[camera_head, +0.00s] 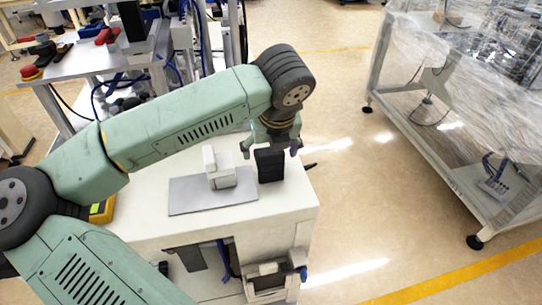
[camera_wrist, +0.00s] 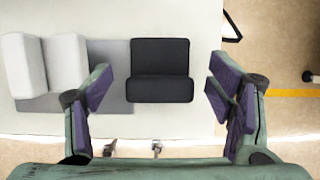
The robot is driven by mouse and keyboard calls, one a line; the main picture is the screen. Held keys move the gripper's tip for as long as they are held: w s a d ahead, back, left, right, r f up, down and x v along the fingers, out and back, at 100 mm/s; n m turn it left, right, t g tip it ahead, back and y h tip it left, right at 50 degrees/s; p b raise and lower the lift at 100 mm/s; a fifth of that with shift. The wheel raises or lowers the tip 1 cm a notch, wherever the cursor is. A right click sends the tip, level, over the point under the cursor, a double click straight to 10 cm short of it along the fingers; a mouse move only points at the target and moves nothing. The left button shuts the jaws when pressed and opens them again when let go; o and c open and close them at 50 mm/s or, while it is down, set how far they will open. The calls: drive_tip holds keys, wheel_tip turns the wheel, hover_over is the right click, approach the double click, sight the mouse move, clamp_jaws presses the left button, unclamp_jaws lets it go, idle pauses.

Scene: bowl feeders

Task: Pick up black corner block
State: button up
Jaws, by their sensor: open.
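The black corner block (camera_head: 269,165) stands on the white table (camera_head: 150,229), at the right end of a grey plate. In the wrist view the black corner block (camera_wrist: 160,71) lies between and ahead of my open fingers, with a step-like fold across its middle. My gripper (camera_head: 270,146) is open above the block in the head view. In the wrist view my gripper (camera_wrist: 162,100) has its purple pads apart on either side, and nothing is held. Whether the fingers touch the block cannot be told.
A white corner block (camera_head: 221,168) stands on the grey plate (camera_head: 190,196), left of the black one; it also shows in the wrist view (camera_wrist: 45,65). A black pointed thing (camera_wrist: 233,27) lies at the table's right edge.

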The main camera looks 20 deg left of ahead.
drive_tip(key=shift+w+f, duration=0.1)
drive_tip(key=shift+f, duration=0.4)
drive_tip(key=c, duration=1.2)
drive_tip(key=shift+r, duration=0.1)
